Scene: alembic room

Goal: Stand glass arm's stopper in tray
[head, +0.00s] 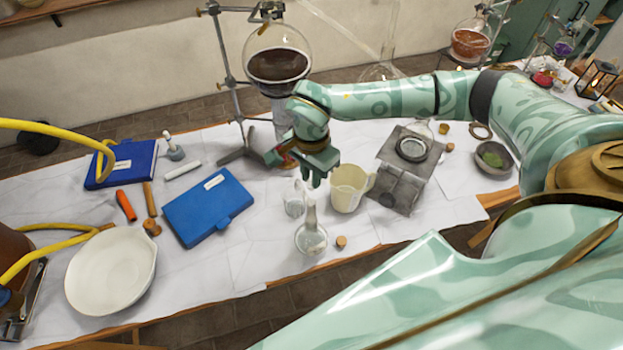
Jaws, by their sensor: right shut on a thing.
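My right gripper (317,176) reaches in from the right and points down over the middle of the table, just above a small clear flask (294,203) and left of a cream jug (349,187). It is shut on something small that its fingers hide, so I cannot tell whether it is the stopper. A clear glass tube (390,35) slants up at the back, perhaps the glass arm. I cannot make out a tray for certain; a metal edge (33,300) shows at the lower left. My left gripper is not in view.
A round flask of dark liquid (278,68) hangs on a metal stand behind the gripper. A blue case (207,206), a white dish (110,270), a long-necked flask (311,238), a cork (341,241) and a grey metal box (399,188) stand around.

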